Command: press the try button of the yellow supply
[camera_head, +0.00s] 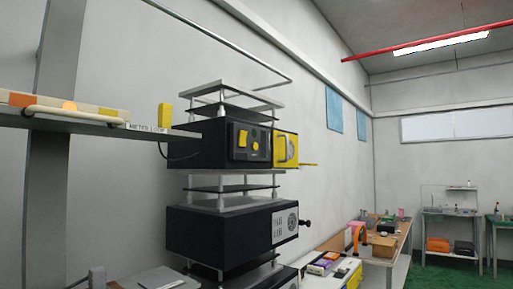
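The yellow supply (206,150) is a dark box on the stacked rack at the middle of the head view. Its side facing me carries a yellow square (243,138) and a small round yellow piece (255,144) on a dark plate. A yellow panel (279,150) with a rounded handle-like part is at its right end. Which of these is the try button is too small to tell. Neither of my grippers shows in this view.
A second dark box (220,230) with a grey vented panel and black knob sits below. A cluttered bench (390,255) stands at right. Green floor shows far right.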

